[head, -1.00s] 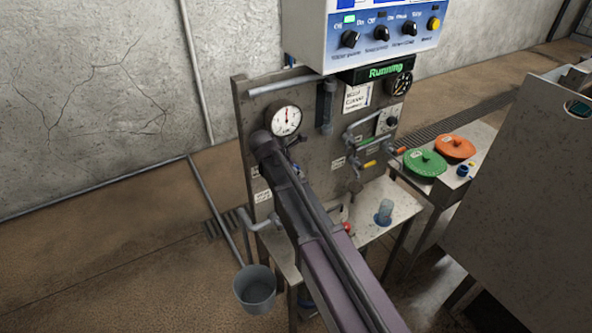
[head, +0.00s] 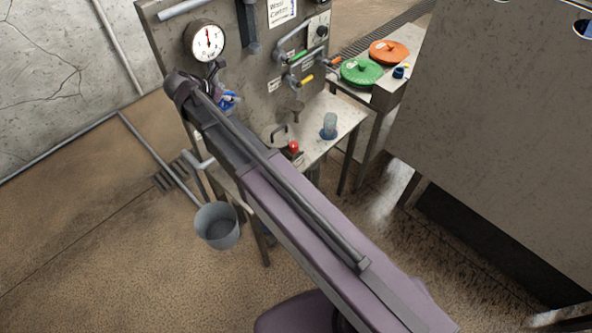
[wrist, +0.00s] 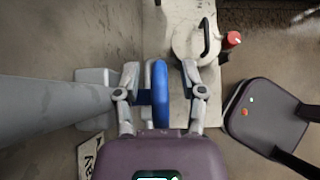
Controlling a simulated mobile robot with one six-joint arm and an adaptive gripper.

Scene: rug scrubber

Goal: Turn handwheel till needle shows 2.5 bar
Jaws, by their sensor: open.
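The blue handwheel (wrist: 160,95) is seen nearly edge-on in the wrist view, on a grey fitting at its left. My gripper (wrist: 160,70) is open, with one finger on each side of the blue rim. Whether either finger touches it I cannot tell. In the head view a small bit of blue handwheel (head: 230,98) shows beside the end of my arm, which hides most of it. The round white pressure gauge (head: 205,41) is on the panel above. Its red needle points about straight up; the numbers are too small to read.
A grey bucket (head: 217,226) is at the lower left of the panel. A shelf (head: 338,111) holds a blue cup (head: 329,126) and a red knob (head: 293,147). Green (head: 361,71) and orange (head: 389,52) lids lie on a bench at the right. A large plate (head: 490,130) fills the right side.

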